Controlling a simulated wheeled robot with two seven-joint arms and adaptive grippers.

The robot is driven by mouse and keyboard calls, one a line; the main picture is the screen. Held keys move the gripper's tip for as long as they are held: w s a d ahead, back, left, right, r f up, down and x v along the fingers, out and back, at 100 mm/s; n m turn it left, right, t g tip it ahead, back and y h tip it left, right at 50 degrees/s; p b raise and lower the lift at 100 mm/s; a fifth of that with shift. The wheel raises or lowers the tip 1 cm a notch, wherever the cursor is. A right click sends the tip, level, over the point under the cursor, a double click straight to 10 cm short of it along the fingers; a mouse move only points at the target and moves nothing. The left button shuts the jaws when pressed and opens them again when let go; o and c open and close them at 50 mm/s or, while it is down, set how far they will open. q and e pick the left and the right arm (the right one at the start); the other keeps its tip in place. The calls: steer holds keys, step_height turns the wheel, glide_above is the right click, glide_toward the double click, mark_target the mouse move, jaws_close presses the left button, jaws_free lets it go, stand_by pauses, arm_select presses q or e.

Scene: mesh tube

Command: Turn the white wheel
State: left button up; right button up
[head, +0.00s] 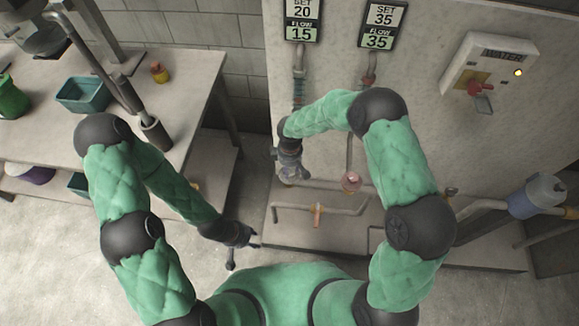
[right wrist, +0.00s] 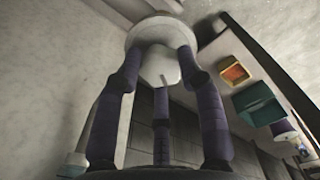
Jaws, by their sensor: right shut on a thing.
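The white wheel (right wrist: 158,30) shows in the right wrist view as a round pale rim with a rounded part below it. My right gripper (right wrist: 160,68) has its purple fingers shut around the wheel. In the head view, my right gripper (head: 291,168) is at the pipe under the left display and covers most of the wheel. The left display (head: 302,20) reads SET 20, FLOW 15. The right display (head: 384,25) reads SET 35, FLOW 35. My left gripper (head: 240,238) hangs low, away from the wheel; its jaws are too small to read.
A pinkish wheel (head: 350,181) sits on the pipe to the right. A WATER box (head: 489,62) with a red switch (head: 481,88) and a lit lamp is on the wall panel. A workbench (head: 191,110) with a teal bin (head: 83,95) stands at left. Lower pipes (head: 340,211) run near the floor.

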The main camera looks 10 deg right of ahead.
mark_target(291, 171)
steer(key=shift+s+d+f, duration=0.15)
steer(key=shift+s+f, duration=0.2)
steer(key=shift+s, duration=0.1)
steer(key=o, duration=1.1)
steer(key=shift+w+d+r, duration=0.1)
steer(key=shift+w+r, duration=0.05)
steer(key=shift+w+r, duration=0.15)
steer(key=shift+r, duration=0.1)
step_height(291, 171, up, 12)
steer(key=shift+f, duration=0.25)
steer(key=shift+f, duration=0.1)
